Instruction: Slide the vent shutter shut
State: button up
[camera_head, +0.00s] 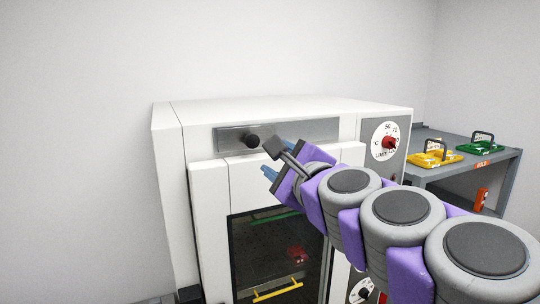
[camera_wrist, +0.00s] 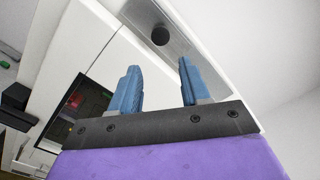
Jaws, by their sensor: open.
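The vent shutter is a grey metal strip (camera_head: 310,132) on the upper front of a white cabinet, with a round black knob (camera_head: 252,141) on its left part. In the wrist view the strip (camera_wrist: 183,42) runs diagonally at the top, and the knob (camera_wrist: 160,35) sits ahead of the fingers, roughly between their lines. My gripper (camera_head: 268,160) is just to the right of and below the knob in the head view. It is open, with two blue fingers (camera_wrist: 158,85) apart and nothing between them. The knob appears untouched. Whether any vent opening shows cannot be told.
The white cabinet (camera_head: 172,150) has a dark-windowed door (camera_head: 262,240) with a yellow handle inside view and a red-knobbed dial (camera_head: 388,143) at right. A grey side table (camera_head: 437,172) holds a yellow tray (camera_head: 435,157) and a green tray (camera_head: 480,147). The wall space above is clear.

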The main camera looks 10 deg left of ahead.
jog(key=v, duration=0.4)
jog(key=shift+s+a, duration=0.15)
jog(key=shift+a, duration=0.15)
jog(key=shift+d, duration=0.15)
jog(key=s+d+f+n+g+h+b, duration=0.1)
jog(key=s+f+n+g+b, duration=0.25)
jog(key=f, duration=0.85)
jog(key=s+f+n+g+h+b, duration=0.15)
jog(key=s+f+n+b, duration=0.3)
jog(key=f, duration=0.65)
jog(key=s+d+f+n+g+h+b, duration=0.1)
jog(key=s+f+n+g+b, duration=0.3)
jog(key=f, duration=0.8)
jog(key=s+d+f+n+g+h+b, duration=0.3)
jog(key=s+d+f, duration=0.5)
jog(key=f, duration=0.3)
jog(key=s+d+f+n+g+h+b, duration=0.3)
jog(key=s+d+f+g+b, duration=0.1)
jog(key=s+d+f, duration=0.5)
jog(key=shift+d+f+g, duration=0.25)
jog(key=shift+f+g, duration=0.15)
jog(key=shift+f, duration=0.6)
